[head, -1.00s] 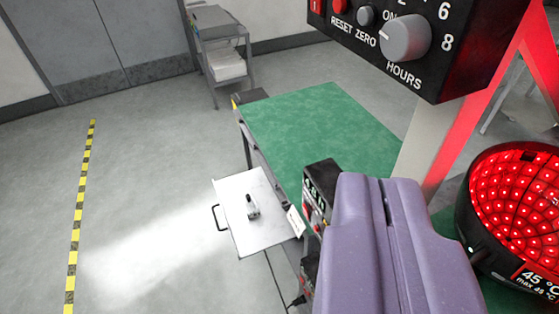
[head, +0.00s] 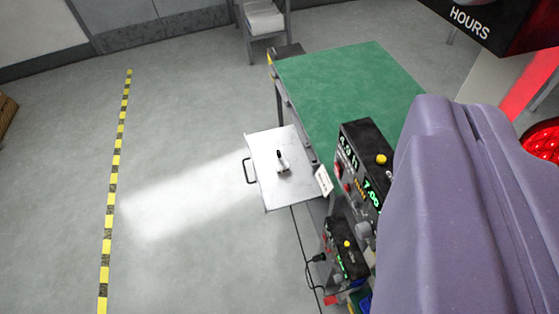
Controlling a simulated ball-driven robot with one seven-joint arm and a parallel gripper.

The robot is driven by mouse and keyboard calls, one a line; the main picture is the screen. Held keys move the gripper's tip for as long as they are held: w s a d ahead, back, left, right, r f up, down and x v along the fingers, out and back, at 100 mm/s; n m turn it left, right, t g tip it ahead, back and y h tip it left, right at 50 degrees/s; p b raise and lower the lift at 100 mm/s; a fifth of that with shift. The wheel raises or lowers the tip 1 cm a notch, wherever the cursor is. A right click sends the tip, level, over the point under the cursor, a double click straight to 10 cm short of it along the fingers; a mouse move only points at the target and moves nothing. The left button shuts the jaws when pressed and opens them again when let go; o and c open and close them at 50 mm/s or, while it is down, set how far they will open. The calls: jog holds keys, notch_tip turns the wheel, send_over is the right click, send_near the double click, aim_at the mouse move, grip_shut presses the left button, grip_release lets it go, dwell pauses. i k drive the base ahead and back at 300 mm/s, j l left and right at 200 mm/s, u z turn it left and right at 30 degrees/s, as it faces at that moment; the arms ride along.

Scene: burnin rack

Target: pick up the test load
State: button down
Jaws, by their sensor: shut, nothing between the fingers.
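My gripper (head: 462,112), with large purple fingers, fills the right of the view. Its fingers are together and empty. It appears well to the right of the tray and much nearer the camera, and it hides part of the bench.
A green-topped bench (head: 345,85) stands behind the tray. Black instrument boxes with lit green displays (head: 362,165) and cables are to the tray's right. A dark HOURS panel (head: 490,25) and a red-lit round unit (head: 543,140) are at the right. Open floor (head: 180,200) lies left.

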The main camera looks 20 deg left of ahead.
aim_at(278, 159)
jog(key=i+j, duration=0.85)
jog(key=i+j+z, duration=0.1)
jog(key=i+j, duration=0.7)
jog(key=j, duration=0.15)
jog(key=i+j+z, duration=0.1)
jog(key=z, duration=0.25)
jog(key=i+j+z, duration=0.1)
jog(key=z, duration=0.3)
jog(key=j+z, duration=0.35)
jog(key=i+l, duration=0.05)
